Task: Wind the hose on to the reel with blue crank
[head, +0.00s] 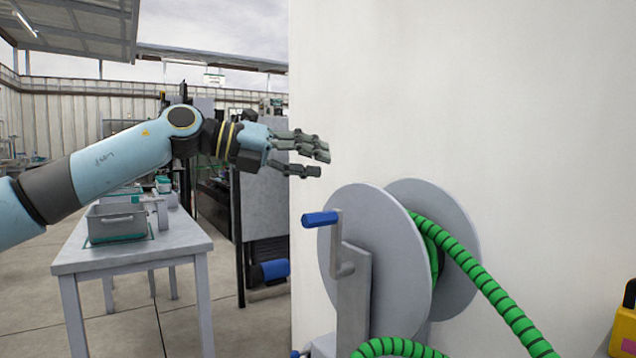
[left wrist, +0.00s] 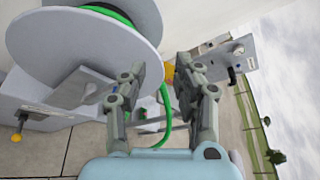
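The grey reel (head: 385,255) stands by a white wall in the head view. Its crank has a grey arm and a blue handle (head: 320,219) pointing left, at the upper left of the near disc. The green ribbed hose (head: 500,300) runs from between the discs down to the lower right. My left gripper (head: 322,161) is above the blue handle, apart from it, with its fingers spread and empty. My right gripper is not in view.
A grey table (head: 140,255) with a grey tote (head: 117,222) stands at the left. The white wall (head: 500,110) is close behind the reel. A yellow object (head: 622,330) is at the right edge. The air around the blue handle is clear.

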